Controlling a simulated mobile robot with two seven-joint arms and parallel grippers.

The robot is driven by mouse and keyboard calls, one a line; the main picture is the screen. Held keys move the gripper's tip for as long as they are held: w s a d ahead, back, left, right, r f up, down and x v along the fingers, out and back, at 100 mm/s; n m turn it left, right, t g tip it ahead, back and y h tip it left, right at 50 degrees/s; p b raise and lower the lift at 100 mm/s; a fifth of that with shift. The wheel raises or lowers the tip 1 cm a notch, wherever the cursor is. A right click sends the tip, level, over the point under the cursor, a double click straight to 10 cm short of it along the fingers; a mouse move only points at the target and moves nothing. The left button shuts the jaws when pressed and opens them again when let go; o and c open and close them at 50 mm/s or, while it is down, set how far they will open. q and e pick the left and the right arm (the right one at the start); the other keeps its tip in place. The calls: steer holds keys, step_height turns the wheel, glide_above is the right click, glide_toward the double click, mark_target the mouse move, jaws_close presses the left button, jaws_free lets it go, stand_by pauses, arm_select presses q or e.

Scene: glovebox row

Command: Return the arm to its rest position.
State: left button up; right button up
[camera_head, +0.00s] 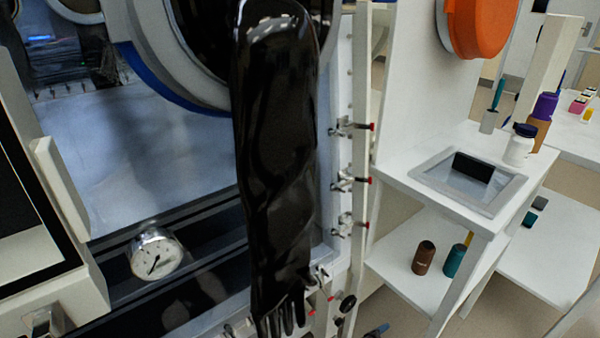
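Neither of my grippers can be made out in the head view, and I see no part of my arms that I can be sure of. A long glossy black glove (275,150) hangs down in front of the glovebox, its fingers pointing downward near the bottom edge. It hangs from the round port (200,45) with a blue rim and hides part of the glovebox front.
A round pressure gauge (156,255) sits low on the glovebox front. Red-tipped latches (345,182) line its right edge. To the right, a white side table (400,170) bears a grey tray (440,195) with a black block, and a white bottle (520,146).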

steer(key=s+d+r+m+y+p, duration=0.2)
steer(key=s+d+m+y+p, duration=0.15)
steer(key=s, duration=0.35)
steer(key=s+d+r+m+y+p, duration=0.25)
steer(key=s+m, duration=0.25)
steer(key=s, duration=0.3)
arm_select(q)
step_height(320, 180, up, 9)
steer(key=s+n+p, duration=0.1)
steer(key=p, duration=0.6)
steer(key=shift+a+f+n+y+p, duration=0.2)
steer(key=shift+a+n+y+p, duration=0.1)
steer(key=shift+a+p, duration=0.15)
arm_select(e)
steer(key=s+r+m+t+y, duration=0.2)
steer(key=s+r+m+y, duration=0.3)
steer(key=s+r+m, duration=0.5)
steer(key=s+r, duration=0.4)
steer(key=s, duration=0.2)
steer(key=shift+d+m, duration=0.35)
arm_select(q)
steer(key=shift+s, duration=0.1)
arm_select(e)
steer(key=shift+r, duration=0.1)
